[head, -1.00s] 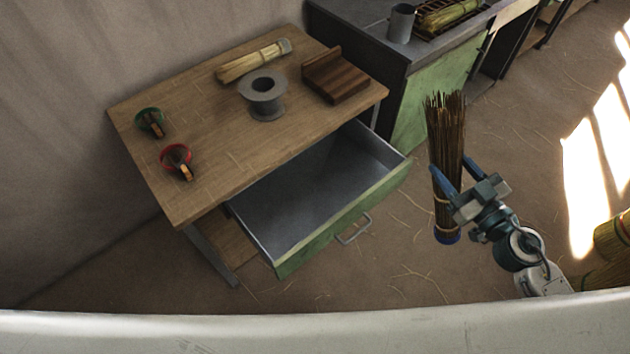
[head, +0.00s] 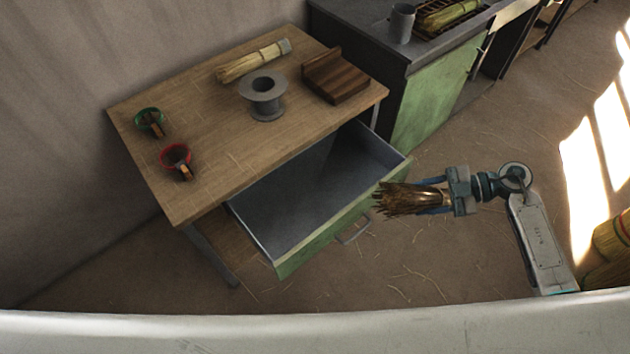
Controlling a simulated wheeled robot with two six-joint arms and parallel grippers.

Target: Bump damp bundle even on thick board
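A dark brown bundle of bristles (head: 402,199) is held in my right gripper (head: 440,197), off to the right of the open drawer. The gripper is shut on it. The bundle points left, its loose splayed ends toward the drawer front and its bound end hidden in the gripper. A thick dark wooden board (head: 338,80) with a raised back edge lies at the right end of the table (head: 215,110). My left gripper is not in view.
A grey spool (head: 263,97), a pale straw bundle (head: 250,62), a green ring tool (head: 149,121) and a red ring tool (head: 176,159) are on the table. The green-fronted drawer (head: 340,222) is pulled out and empty. A grey counter (head: 372,28) with a cup (head: 401,24) stands behind.

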